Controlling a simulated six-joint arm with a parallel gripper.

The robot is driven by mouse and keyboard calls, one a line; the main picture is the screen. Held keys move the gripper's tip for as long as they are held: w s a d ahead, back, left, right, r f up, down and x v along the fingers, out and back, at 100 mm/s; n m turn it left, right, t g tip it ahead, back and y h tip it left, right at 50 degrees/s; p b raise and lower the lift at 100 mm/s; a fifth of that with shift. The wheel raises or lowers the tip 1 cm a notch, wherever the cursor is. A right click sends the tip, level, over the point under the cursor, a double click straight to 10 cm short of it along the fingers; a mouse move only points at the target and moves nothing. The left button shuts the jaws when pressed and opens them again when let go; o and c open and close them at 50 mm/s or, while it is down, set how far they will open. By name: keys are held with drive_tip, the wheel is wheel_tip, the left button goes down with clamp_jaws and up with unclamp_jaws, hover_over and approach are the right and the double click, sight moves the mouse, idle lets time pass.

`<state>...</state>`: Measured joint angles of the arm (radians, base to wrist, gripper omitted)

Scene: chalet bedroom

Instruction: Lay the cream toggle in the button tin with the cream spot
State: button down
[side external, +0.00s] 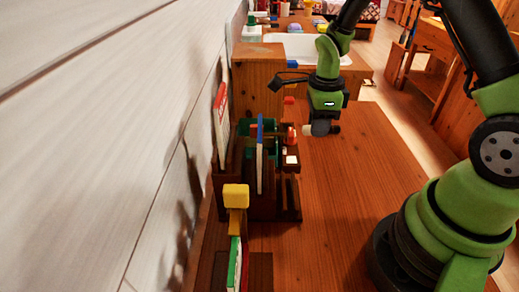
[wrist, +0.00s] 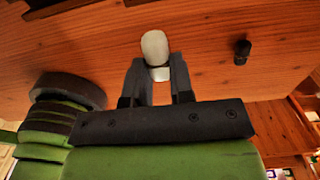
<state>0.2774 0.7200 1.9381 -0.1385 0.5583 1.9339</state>
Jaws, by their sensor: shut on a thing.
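My gripper (side external: 321,128) hangs above the wooden desk top, right of a dark rack, in the side view. In the wrist view its two dark fingers (wrist: 154,78) are shut on a rounded cream piece, which looks like the cream toggle (wrist: 155,47). The toggle sticks out past the fingertips. In the side view a small pale end (side external: 307,130) shows at the gripper's left. A pale square (side external: 291,160) and a red piece (side external: 291,138) show at the dark rack. I cannot make out which thing is the button tin with the cream spot.
The dark rack (side external: 262,207) stands along the white wall, with an upright blue-edged board (side external: 260,155). A yellow block (side external: 236,196) stands nearer the camera. A small dark peg (wrist: 242,52) is on the wood in the wrist view. The desk (side external: 345,190) right of the rack is clear.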

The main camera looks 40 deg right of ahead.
drive_tip(key=w+a, duration=0.3)
drive_tip(key=w+a+f, duration=0.1)
drive_tip(key=w+a, duration=0.1)
drive_tip(key=a, duration=0.1)
drive_tip(key=w+a+f, duration=0.1)
drive_tip(key=w+a, duration=0.1)
drive_tip(key=w, duration=0.1)
drive_tip(key=shift+w+a, duration=0.3)
drive_tip(key=shift+a, duration=0.1)
drive_tip(key=shift+w+a+f, duration=0.1)
drive_tip(key=shift+f, duration=1.15)
drive_tip(key=shift+w+a+f, duration=0.1)
drive_tip(key=shift+f, duration=1.15)
drive_tip(key=shift+f, duration=0.15)
